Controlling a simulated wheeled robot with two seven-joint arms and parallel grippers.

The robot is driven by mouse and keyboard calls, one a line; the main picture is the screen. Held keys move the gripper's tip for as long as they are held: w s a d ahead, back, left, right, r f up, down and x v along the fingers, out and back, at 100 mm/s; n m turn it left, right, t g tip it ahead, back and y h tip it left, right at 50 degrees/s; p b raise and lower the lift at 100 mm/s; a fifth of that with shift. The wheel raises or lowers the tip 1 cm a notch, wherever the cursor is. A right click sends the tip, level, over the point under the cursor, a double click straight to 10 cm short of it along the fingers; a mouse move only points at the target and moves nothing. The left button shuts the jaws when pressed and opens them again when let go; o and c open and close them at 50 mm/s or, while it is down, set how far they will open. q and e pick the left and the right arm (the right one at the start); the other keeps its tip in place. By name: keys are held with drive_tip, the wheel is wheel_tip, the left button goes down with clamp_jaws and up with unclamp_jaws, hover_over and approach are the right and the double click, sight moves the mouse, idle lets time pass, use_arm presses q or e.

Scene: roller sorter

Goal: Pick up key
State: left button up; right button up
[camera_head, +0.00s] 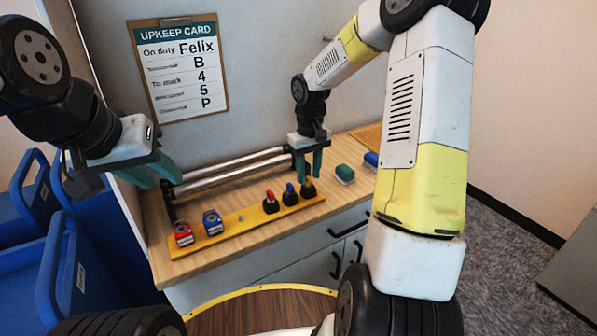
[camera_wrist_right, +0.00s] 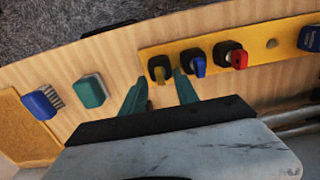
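Three keys with dark heads sit in a yellow board (camera_head: 238,228): a red key (camera_head: 269,203), a blue key (camera_head: 290,195) and a yellow key (camera_head: 308,188). In the right wrist view, the yellow key (camera_wrist_right: 159,74) shows between and just beyond the open teal fingertips of my right gripper (camera_wrist_right: 158,84), with the blue key (camera_wrist_right: 198,62) and red key (camera_wrist_right: 236,58) to its right. In the head view, my right gripper (camera_head: 308,174) points down over the yellow key; contact cannot be told. My left gripper (camera_head: 157,176) is open and empty, left of the rollers.
A red block (camera_head: 183,234) and a blue block (camera_head: 213,222) sit on the board's left end. Metal rollers (camera_head: 235,166) run behind it. A green brush (camera_head: 345,174) and a blue brush (camera_head: 371,159) lie right. An upkeep card (camera_head: 180,68) hangs behind. Blue bins (camera_head: 75,275) stand left.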

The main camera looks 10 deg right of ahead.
sight(308, 186)
wheel_tip(308, 186, down, 2)
drive_tip(key=shift+f, duration=0.15)
clamp_jaws()
idle(0.3)
